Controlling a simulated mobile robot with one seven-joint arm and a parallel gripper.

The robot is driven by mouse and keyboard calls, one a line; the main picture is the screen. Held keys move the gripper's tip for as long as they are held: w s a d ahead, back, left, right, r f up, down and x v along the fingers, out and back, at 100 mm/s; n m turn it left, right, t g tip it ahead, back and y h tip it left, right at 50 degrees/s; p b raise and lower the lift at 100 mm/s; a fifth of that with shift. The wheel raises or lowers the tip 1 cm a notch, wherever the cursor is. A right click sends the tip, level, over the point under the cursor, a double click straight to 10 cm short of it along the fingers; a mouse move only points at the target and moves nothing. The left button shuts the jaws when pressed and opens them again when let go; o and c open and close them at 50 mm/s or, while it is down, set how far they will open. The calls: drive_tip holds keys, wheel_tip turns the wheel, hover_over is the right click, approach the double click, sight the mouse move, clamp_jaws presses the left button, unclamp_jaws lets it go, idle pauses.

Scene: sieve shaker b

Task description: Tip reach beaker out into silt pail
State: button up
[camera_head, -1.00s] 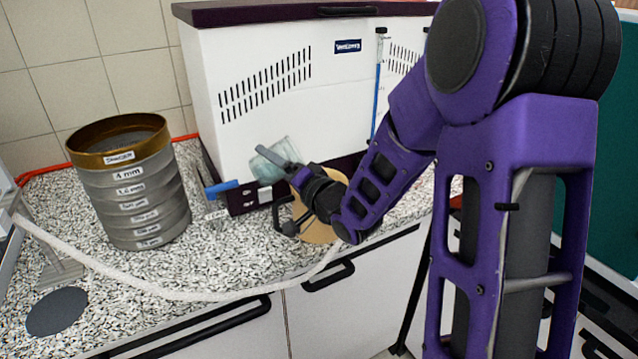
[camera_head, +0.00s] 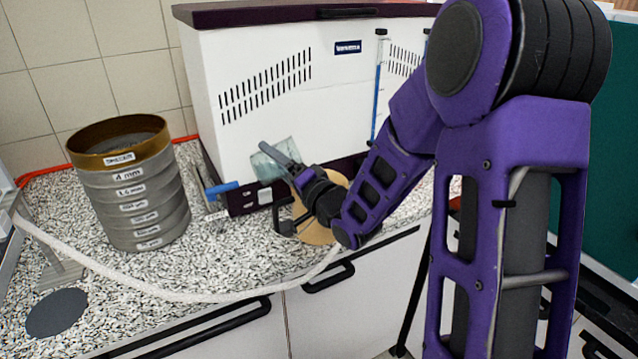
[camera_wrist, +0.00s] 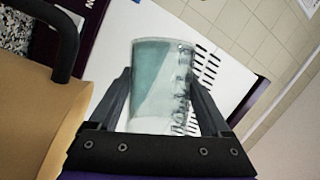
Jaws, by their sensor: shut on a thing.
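The reach beaker (camera_head: 268,168) is clear glass with grey-green contents. It is held tilted in front of the white cabinet. In the wrist view the beaker (camera_wrist: 160,80) sits between both fingers, with dark lettering down its right side. The contents' edge runs diagonally across the glass. My gripper (camera_head: 284,152) is shut on the beaker; it also shows in the wrist view (camera_wrist: 163,100). A tan round vessel, apparently the silt pail (camera_head: 318,232), stands below and behind my wrist, partly hidden. The pail (camera_wrist: 40,110) fills the wrist view's left side, with a black handle above it.
A sieve stack (camera_head: 135,195) with a brass top ring stands left on the speckled counter (camera_head: 225,262). A white cabinet (camera_head: 270,90) stands behind the beaker. A pale hose (camera_head: 150,288) runs along the counter front. A dark disc (camera_head: 57,312) lies front left.

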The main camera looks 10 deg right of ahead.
sight(290, 149)
drive_tip(key=shift+r, duration=0.2)
drive_tip(key=shift+d+r+m+t, duration=0.2)
drive_tip(key=shift+d+m+t, duration=0.05)
drive_tip(key=shift+d+m, duration=0.3)
drive_tip(key=shift+d+r+m+t, duration=0.25)
drive_tip(key=shift+d+m, duration=0.15)
drive_tip(key=shift+m, duration=0.15)
drive_tip(key=shift+w+d+r+m+t, duration=0.1)
drive_tip(key=shift+d+r+m+t, duration=0.2)
drive_tip(key=shift+m, duration=0.35)
drive_tip(key=shift+s+d+r+m+t, duration=0.15)
drive_tip(key=shift+m+t, duration=0.2)
drive_tip(key=shift+m, duration=0.35)
drive_tip(key=shift+w+d+r+m+t, duration=0.15)
drive_tip(key=shift+r+m+t, duration=0.15)
drive_tip(key=shift+m, duration=0.35)
idle(1.0)
drive_tip(key=shift+a, duration=0.1)
